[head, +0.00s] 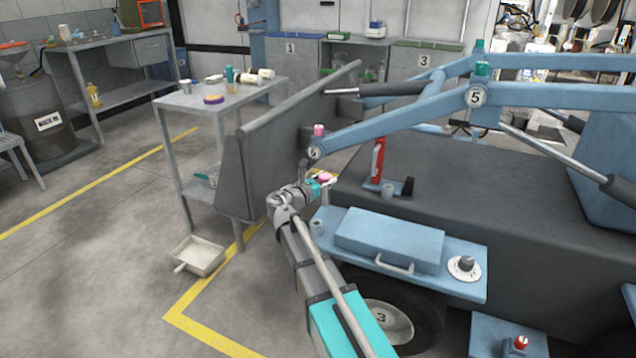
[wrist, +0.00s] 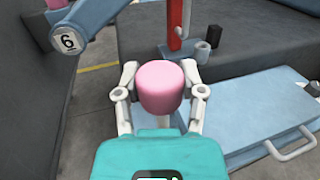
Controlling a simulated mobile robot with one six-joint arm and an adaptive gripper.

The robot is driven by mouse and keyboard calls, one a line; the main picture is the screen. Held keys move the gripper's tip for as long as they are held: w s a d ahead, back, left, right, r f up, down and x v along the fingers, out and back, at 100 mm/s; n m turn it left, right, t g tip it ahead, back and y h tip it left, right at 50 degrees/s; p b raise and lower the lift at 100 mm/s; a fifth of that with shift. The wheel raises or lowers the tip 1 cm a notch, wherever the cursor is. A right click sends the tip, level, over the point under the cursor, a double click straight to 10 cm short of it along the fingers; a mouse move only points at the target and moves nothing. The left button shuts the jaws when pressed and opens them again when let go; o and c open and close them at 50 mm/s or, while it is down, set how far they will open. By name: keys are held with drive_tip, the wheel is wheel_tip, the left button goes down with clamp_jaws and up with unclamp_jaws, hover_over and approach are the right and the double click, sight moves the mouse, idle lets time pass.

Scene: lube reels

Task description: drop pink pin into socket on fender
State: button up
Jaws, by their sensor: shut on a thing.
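My gripper (wrist: 160,92) is shut on a pink pin (wrist: 159,86), gripping it between both fingers with its rounded pink top facing the wrist camera. In the head view the pink pin (head: 325,177) shows small at the end of my arm, beside my gripper (head: 322,184). A short grey cylindrical socket (head: 317,226) stands on the left end of the blue fender (head: 455,280), nearer the head camera than the pin. The pin is held above and apart from it. I cannot make out this socket in the wrist view; the pin's lower end is mostly hidden.
A blue lift arm with label 6 (head: 315,152) and another pink-topped piece (head: 319,130) is close by. A red upright tool (head: 378,160) stands behind the fender beside a black block (head: 405,187). A blue box (head: 390,240) fills the fender's middle. A grey panel (head: 270,150) rises left.

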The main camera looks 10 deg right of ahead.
drive_tip(key=shift+w+a+f+m+g+h, duration=0.2)
drive_tip(key=shift+w+a, duration=0.2)
drive_tip(key=shift+a, duration=0.2)
drive_tip(key=shift+w+a+f+m+g+h, duration=0.1)
drive_tip(key=shift+w+a+g, duration=0.1)
drive_tip(key=shift+w+a, duration=0.3)
drive_tip(key=shift+s+a+f+b, duration=0.15)
drive_tip(key=shift+f+b, duration=0.1)
drive_tip(key=shift+b, duration=0.15)
wheel_tip(320, 180, down, 10)
drive_tip(key=b, duration=1)
drive_tip(key=shift+f, duration=0.2)
drive_tip(key=shift+f+b, duration=0.1)
drive_tip(key=shift+b, duration=0.2)
drive_tip(key=o, duration=1.2)
drive_tip(key=shift+a, duration=0.1)
